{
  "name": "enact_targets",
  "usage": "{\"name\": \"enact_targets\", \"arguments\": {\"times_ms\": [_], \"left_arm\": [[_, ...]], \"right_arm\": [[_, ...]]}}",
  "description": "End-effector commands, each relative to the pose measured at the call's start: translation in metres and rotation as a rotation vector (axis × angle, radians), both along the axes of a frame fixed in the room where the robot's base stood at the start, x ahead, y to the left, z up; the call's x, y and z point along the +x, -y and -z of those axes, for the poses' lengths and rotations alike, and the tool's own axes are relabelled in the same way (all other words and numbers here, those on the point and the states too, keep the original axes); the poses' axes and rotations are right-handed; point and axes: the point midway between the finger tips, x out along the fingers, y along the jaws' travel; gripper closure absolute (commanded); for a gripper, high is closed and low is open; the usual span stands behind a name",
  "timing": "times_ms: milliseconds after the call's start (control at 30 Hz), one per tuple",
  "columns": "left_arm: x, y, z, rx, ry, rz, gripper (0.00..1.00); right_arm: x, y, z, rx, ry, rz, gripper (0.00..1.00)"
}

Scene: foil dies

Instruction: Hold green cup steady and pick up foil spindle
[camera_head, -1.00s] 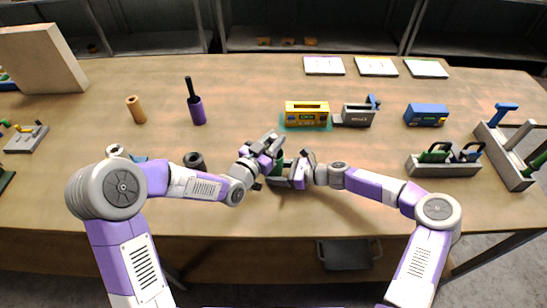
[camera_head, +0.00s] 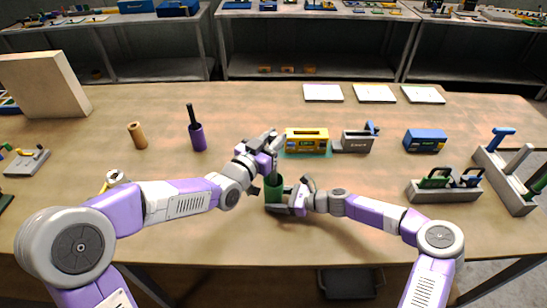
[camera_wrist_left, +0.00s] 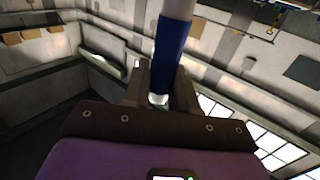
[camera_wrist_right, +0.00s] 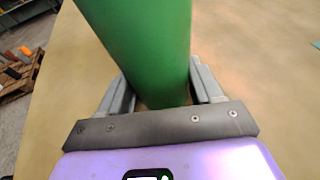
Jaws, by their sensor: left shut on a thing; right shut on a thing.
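The green cup (camera_head: 274,190) stands upright near the table's front middle. My right gripper (camera_head: 294,197) is shut around it from the right. In the right wrist view the cup (camera_wrist_right: 145,45) fills the space between the fingers. My left gripper (camera_head: 270,145) is above the cup. It is shut on the foil spindle, which shows in the left wrist view as a blue shaft (camera_wrist_left: 171,55) with a pale grey section beyond. In the head view the spindle is mostly hidden by the gripper, and I cannot tell if its lower end is clear of the cup.
Behind the cup stand a yellow block (camera_head: 306,141), a grey holder (camera_head: 357,142) and a blue block (camera_head: 425,140). A purple-handled tool (camera_head: 197,135) and a tan cylinder (camera_head: 137,135) stand left. Grey racks (camera_head: 446,189) are at right.

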Motion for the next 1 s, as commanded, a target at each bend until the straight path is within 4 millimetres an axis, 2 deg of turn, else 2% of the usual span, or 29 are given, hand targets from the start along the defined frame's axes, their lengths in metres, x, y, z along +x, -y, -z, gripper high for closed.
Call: {"name": "enact_targets", "arguments": {"times_ms": [33, 100, 300, 433, 700, 733, 800, 900, 1000], "left_arm": [[0.000, 0.000, -0.017, -0.001, 0.009, -0.002, 1.00], [0.000, 0.000, -0.032, -0.002, 0.008, -0.001, 1.00], [0.000, 0.000, -0.062, -0.001, 0.004, -0.001, 1.00], [0.000, 0.000, -0.070, -0.001, 0.002, 0.000, 1.00], [0.000, 0.000, -0.071, -0.001, 0.001, 0.000, 1.00], [0.000, 0.000, -0.071, -0.001, 0.001, 0.000, 1.00], [0.000, 0.000, -0.071, -0.001, 0.001, 0.000, 1.00], [0.000, 0.000, -0.071, -0.001, 0.001, 0.000, 1.00], [0.000, 0.000, -0.071, -0.001, 0.001, 0.000, 1.00]], "right_arm": [[0.000, 0.000, 0.000, 0.000, 0.000, 0.000, 0.53], [0.000, 0.000, 0.000, 0.000, 0.000, 0.000, 0.53], [0.000, 0.000, 0.000, 0.000, 0.000, 0.000, 0.53], [0.000, 0.000, 0.000, 0.000, 0.000, 0.000, 0.53], [0.000, 0.000, 0.000, 0.000, 0.000, 0.000, 0.53], [0.000, 0.000, 0.000, 0.000, 0.000, 0.000, 0.34], [0.000, 0.000, 0.000, 0.000, 0.000, 0.000, 0.23], [0.000, 0.000, 0.000, 0.000, 0.000, 0.000, 0.08], [0.000, 0.000, 0.000, 0.000, 0.000, 0.000, 0.06]]}}
